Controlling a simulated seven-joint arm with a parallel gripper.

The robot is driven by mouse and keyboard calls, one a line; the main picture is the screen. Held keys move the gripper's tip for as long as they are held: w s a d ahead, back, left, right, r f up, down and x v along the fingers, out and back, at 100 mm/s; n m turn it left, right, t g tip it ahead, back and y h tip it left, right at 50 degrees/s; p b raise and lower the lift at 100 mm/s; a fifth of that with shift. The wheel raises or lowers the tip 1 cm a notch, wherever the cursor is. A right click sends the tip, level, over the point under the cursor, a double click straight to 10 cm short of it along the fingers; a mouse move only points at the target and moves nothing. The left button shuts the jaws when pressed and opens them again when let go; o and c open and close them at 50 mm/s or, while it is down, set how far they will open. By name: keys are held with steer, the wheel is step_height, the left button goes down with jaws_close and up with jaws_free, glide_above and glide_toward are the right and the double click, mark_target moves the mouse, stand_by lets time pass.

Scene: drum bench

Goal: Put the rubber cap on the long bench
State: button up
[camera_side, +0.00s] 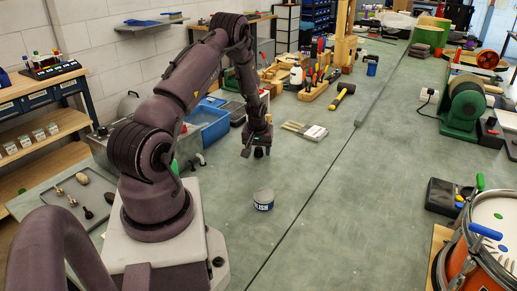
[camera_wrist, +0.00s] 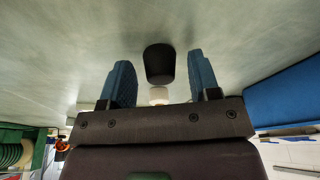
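My gripper (camera_side: 257,143) is low over the left part of the green-grey bench top (camera_side: 305,190), pointing down. In the wrist view its two blue fingers (camera_wrist: 160,66) stand apart. A dark, rounded cylinder (camera_wrist: 159,62), which looks like the rubber cap, shows between and beyond the fingertips. Bench surface shows on both sides of it, and no finger visibly touches it. In the side view a small dark shape (camera_side: 259,153) is right under my gripper; I cannot tell if it is the cap or fingertips. I cannot tell whether the cap rests on the bench.
A polish tin (camera_side: 263,200) stands in front of my gripper. A blue bin (camera_side: 208,124) is at the left. A seam crosses the bench; the middle right is clear.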

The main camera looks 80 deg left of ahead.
mark_target(257, 161)
steer(key=v, duration=1.2)
steer(key=w+d+r+m+t, duration=0.1)
steer(key=w+d+r+m, duration=0.2)
steer(key=d+r, duration=0.55)
steer(key=w+d+r+m+t, duration=0.1)
steer(key=w+d+r+m, duration=0.1)
steer(key=d+r, duration=0.6)
steer(key=s+d+r+m+t+h, duration=0.1)
steer(key=s+d+r+m, duration=0.2)
steer(key=s+d, duration=0.3)
steer(key=s+d+r+m+t+h, duration=0.1)
steer(key=s+d+m, duration=0.4)
steer(key=d, duration=0.9)
step_height(257, 161, up, 2)
steer(key=shift+s+r+h, duration=0.15)
steer(key=shift+s+h, duration=0.35)
steer(key=shift+s, duration=0.05)
